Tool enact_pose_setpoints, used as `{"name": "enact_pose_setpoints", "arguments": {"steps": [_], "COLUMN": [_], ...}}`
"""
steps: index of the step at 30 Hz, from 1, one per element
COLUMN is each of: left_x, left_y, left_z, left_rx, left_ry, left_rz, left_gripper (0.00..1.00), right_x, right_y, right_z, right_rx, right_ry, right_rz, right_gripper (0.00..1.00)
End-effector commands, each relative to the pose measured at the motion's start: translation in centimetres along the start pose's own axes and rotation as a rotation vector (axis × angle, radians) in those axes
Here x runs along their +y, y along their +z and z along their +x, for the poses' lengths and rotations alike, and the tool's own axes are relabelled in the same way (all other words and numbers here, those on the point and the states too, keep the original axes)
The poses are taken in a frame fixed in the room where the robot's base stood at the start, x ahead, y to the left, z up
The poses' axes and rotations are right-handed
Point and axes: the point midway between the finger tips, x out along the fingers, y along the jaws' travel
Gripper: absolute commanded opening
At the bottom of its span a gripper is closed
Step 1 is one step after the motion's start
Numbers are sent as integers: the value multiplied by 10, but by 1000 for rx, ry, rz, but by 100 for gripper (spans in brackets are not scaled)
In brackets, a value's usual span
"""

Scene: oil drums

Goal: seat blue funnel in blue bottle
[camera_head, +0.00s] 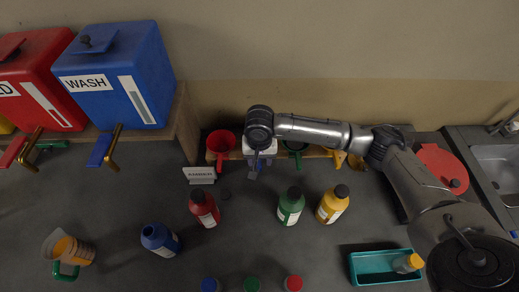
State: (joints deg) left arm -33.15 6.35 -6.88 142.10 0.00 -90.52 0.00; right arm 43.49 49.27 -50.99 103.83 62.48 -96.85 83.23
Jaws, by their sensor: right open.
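The blue bottle (160,240) stands on the dark bench at left of centre, with its mouth uncapped. My right gripper (254,172) is open over the rack at the back, between the red funnel and the green funnel. Small patches of blue (268,161) show beside the gripper, which fit the blue funnel in the rack; most of it is hidden under the wrist. I cannot tell whether the fingers touch it. My left gripper is not in view.
A red funnel (221,142) and green funnel (294,148) flank the gripper. Red (205,208), green (291,206) and yellow (333,204) bottles stand in front. A jug (70,248), teal tray (384,267) and small sign (199,175) are around.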

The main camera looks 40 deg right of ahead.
Motion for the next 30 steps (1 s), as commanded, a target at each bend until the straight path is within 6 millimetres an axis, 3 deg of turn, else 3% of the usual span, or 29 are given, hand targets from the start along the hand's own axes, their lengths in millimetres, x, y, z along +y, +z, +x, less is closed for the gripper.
{"name": "enact_pose_setpoints", "arguments": {"steps": [6,12,26,30], "left_x": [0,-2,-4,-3], "left_y": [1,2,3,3], "left_z": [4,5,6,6], "left_rx": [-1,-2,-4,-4], "left_ry": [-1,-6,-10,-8], "left_rz": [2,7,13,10], "left_gripper": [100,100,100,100], "right_x": [0,0,0,0], "right_y": [0,0,0,0], "right_z": [33,49,56,56], "right_rx": [-1,0,0,0], "right_ry": [2,0,0,0], "right_rz": [-1,-1,-2,-2], "right_gripper": [47,47,47,35]}}
